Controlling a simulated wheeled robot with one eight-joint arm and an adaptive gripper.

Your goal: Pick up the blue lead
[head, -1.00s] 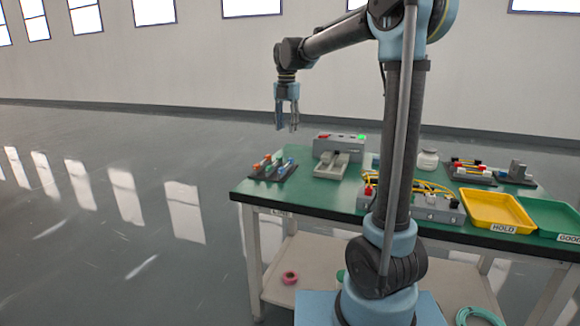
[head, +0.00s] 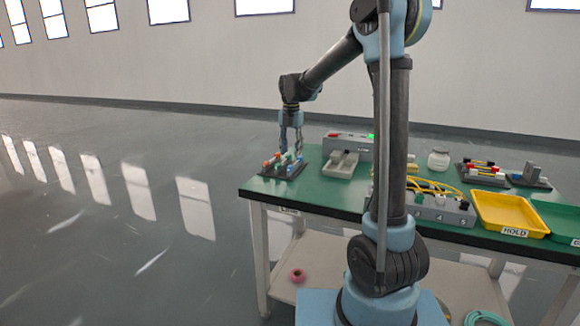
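A small dark rack (head: 284,172) stands at the left end of the green table and holds several short leads with coloured ends. Orange ends (head: 267,164) show on its left side. A blue end, which I take for the blue lead (head: 298,159), shows on its right side. My gripper (head: 291,150) points straight down over the rack with its two fingers apart. The fingertips are at or just above the lead ends and partly hide them. I cannot tell whether they touch a lead. Nothing is seen held between them.
A grey tester box (head: 348,141) with a green light stands right of the rack, with a grey fixture (head: 342,164) before it. A numbered block (head: 436,211) with yellow cables, a yellow HOLD tray (head: 508,231) and a white jar (head: 438,159) lie further right. My arm column hides part of the table.

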